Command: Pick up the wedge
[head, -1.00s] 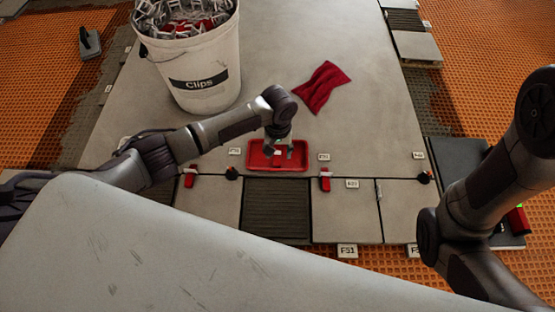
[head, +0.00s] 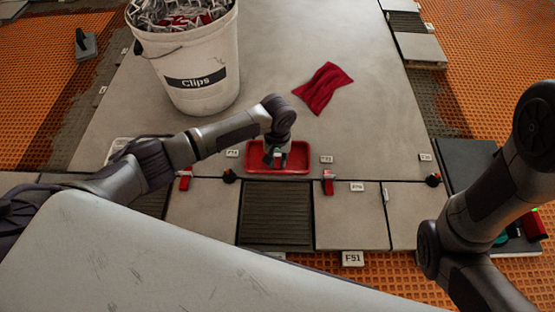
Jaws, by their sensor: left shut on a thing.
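My left gripper (head: 277,160) reaches down into a shallow red tray (head: 301,168) on the grey tiles. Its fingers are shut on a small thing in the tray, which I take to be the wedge. The fingers and the red tray behind hide most of it, so its shape is unclear. My right arm shows at the right edge, but its gripper is not visible.
A white bucket labelled Clips (head: 205,75) stands behind the tray, left of a red cloth (head: 323,88). Red pieces sit at the tile joints, one on the left (head: 185,182) and one on the right (head: 328,186). A dark ribbed patch (head: 276,215) lies in front.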

